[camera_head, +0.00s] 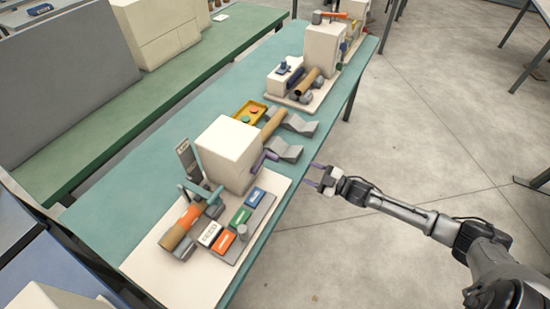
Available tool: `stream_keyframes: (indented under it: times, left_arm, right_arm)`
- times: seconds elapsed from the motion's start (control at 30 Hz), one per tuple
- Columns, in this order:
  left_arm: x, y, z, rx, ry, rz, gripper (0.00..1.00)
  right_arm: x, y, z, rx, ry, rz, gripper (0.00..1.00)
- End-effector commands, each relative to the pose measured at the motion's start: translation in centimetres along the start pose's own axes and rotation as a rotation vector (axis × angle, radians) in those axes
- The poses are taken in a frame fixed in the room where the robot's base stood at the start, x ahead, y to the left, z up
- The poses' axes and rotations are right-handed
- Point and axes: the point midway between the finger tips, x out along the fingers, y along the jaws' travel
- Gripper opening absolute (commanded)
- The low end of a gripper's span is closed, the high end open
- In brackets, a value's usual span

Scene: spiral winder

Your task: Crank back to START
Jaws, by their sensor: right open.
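The spiral winder on the near bench has a white box housing (226,150) on a pale base plate (150,262). A purple crank (263,160) sticks out of the housing's right side. A brown tube with an orange band (186,222) lies at the front of the winder. My right gripper (312,175) is open and empty, off the bench's right edge, pointing left toward the crank and clearly apart from it. My left gripper is out of view. I cannot make out a START mark.
A panel beside the tube carries white (209,234), green (241,216), blue (255,197) and orange (225,240) blocks. More winders stand farther along the teal bench. The floor at right is clear.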

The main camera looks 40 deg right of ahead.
Motion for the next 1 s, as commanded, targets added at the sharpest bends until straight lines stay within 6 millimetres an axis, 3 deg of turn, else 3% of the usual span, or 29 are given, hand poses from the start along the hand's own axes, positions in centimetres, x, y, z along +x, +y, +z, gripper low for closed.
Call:
stream_keyframes:
  times: [0.27, 0.7, 1.0]
  left_arm:
    - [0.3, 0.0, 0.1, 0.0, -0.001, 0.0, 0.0]
    - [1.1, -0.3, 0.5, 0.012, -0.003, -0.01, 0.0]
    - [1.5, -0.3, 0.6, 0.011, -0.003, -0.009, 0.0]
  right_arm:
    - [1.6, 0.0, -0.8, -0.009, 0.05, 0.005, 0.51]
    - [8.8, 0.1, -1.2, -0.01, 0.049, 0.005, 0.51]
    - [12.4, 0.1, -1.3, -0.008, 0.047, 0.004, 0.51]
